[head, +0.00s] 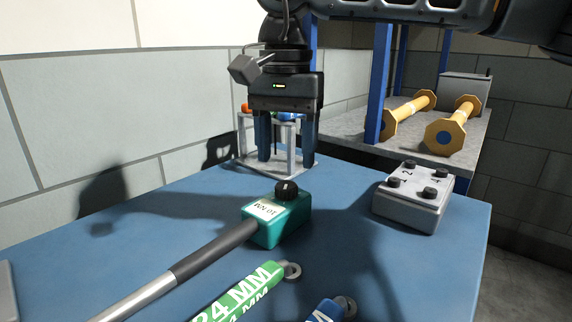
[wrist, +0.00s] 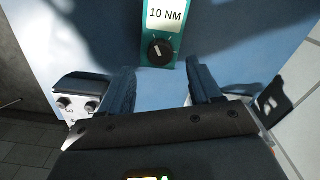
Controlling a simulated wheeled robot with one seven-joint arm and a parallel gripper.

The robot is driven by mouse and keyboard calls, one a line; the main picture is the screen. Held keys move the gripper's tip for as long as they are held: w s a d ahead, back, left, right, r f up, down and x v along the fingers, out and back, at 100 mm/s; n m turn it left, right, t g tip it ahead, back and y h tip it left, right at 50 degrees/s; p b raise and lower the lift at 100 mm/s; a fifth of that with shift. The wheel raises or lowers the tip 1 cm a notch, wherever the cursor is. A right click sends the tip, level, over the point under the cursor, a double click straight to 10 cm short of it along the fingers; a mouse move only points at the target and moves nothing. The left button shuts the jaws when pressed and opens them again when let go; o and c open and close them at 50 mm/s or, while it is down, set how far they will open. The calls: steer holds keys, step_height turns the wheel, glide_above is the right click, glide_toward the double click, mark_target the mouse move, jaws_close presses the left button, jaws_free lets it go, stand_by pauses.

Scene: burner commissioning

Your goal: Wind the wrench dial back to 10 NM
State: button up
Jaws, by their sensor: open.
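The torque wrench lies on the blue bench, with a teal head (head: 279,224), a black grip and a silver shaft (head: 138,300). A black dial (head: 287,188) sits on top of the head. In the wrist view the dial (wrist: 160,52) has a white pointer mark aimed roughly at the label, slightly left. The label (wrist: 165,15) reads 10 NM. My gripper (head: 285,160) points down, open and empty, above and behind the wrench head, apart from it. In the wrist view its two fingers (wrist: 162,78) stand on either side below the dial.
A grey box with several black knobs (head: 412,196) stands to the right. A green 24 MM wrench (head: 240,294) and a blue wrench (head: 326,311) lie in front. A grey frame rack (head: 284,172) stands behind my gripper. Yellow dumbbell-like parts (head: 446,137) lie on the shelf.

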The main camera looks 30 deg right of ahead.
steer(key=shift+r, duration=1.3)
